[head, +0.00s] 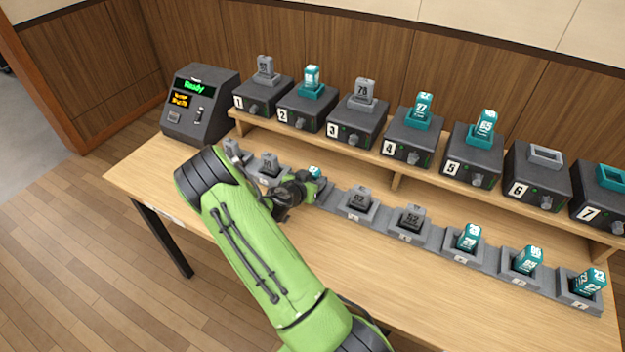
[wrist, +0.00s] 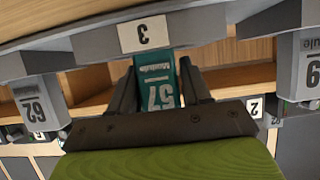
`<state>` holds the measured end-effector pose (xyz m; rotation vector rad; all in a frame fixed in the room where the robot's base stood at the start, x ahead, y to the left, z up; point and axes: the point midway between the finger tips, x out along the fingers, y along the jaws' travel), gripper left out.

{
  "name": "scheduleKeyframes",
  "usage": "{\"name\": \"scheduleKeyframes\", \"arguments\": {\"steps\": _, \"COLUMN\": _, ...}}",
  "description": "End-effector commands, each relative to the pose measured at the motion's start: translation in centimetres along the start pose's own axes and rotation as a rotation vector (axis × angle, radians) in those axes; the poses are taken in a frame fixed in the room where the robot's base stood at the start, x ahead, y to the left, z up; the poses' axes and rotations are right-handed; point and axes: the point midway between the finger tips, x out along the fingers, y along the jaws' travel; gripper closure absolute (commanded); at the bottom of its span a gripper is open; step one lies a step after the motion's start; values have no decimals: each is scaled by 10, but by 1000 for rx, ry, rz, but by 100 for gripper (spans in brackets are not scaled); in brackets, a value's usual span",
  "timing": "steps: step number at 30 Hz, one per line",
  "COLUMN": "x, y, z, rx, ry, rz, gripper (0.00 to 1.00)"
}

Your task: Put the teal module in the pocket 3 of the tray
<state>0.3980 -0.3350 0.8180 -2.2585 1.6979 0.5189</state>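The wrist view shows the pocket 3 label (wrist: 143,35) right at the module. The module is at pocket 3, but my gripper hides whether it is fully seated.
A raised shelf behind holds numbered boxes (head: 356,128), several with modules. A console (head: 199,104) reading Ready stands at the left. The table front right (head: 440,290) is clear.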

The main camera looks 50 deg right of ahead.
Motion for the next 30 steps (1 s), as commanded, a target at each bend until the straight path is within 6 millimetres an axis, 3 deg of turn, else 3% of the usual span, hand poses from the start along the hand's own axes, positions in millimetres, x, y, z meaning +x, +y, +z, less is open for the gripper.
{"name": "scheduleKeyframes", "arguments": {"steps": 4, "x": 0, "y": 0, "z": -1, "rx": 0, "ry": 0, "rz": 0, "gripper": 32}}
{"name": "scheduleKeyframes", "arguments": {"steps": 14, "x": -3, "y": 0, "z": -6, "rx": 0, "ry": 1, "rz": 0, "gripper": 32}}
{"name": "scheduleKeyframes", "arguments": {"steps": 24, "x": -90, "y": -2, "z": -4, "rx": -2, "ry": 0, "rz": -5, "gripper": 32}}
{"name": "scheduleKeyframes", "arguments": {"steps": 30, "x": -119, "y": -1, "z": -4, "rx": 0, "ry": 1, "rz": -2, "gripper": 32}}
